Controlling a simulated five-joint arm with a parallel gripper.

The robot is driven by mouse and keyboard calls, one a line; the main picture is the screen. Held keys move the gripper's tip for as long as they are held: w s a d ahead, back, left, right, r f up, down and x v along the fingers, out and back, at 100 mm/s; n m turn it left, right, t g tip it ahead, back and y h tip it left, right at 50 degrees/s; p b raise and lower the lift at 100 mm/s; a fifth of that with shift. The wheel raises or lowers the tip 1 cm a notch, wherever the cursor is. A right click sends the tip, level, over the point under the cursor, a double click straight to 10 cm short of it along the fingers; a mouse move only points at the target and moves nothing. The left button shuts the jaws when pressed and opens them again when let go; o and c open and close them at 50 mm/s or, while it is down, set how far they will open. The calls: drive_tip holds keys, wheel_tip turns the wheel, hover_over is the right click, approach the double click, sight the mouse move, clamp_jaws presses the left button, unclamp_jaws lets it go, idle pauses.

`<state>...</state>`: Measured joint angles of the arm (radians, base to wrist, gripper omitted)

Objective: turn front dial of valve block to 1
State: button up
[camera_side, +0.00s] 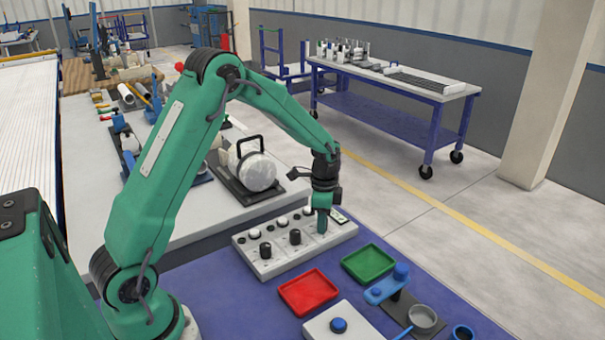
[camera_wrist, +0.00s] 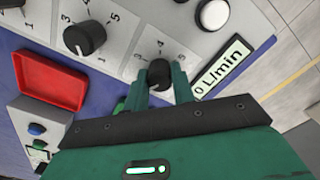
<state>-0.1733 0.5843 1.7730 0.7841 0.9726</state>
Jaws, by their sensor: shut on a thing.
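The valve block (camera_side: 280,262) is a long pale panel with black dials and white round buttons on the blue table. My gripper (camera_side: 322,226) points down over its right end. In the wrist view, my gripper (camera_wrist: 160,82) is shut on a black dial (camera_wrist: 159,74), one green finger on each side. This dial sits beside a display (camera_wrist: 222,68) reading 0 L/min. Numbers including 3 and 4 show around it; its pointer and the 1 are not clear. Another black dial (camera_wrist: 85,38) with printed numbers stands free beside it.
A red tray (camera_side: 309,292) and a green tray (camera_side: 368,263) lie in front of the block. A blue clamp-like fixture (camera_side: 387,286) and a white box with a blue button (camera_side: 339,325) stand nearby. A round white gauge-like part (camera_side: 257,172) stands behind.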

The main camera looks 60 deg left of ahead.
drive_tip(key=shift+n, duration=0.3)
drive_tip(key=n, duration=1)
drive_tip(key=shift+n, duration=0.4)
drive_tip(key=o, duration=1)
drive_tip(key=shift+r, duration=0.1)
drive_tip(key=shift+r, duration=3.85)
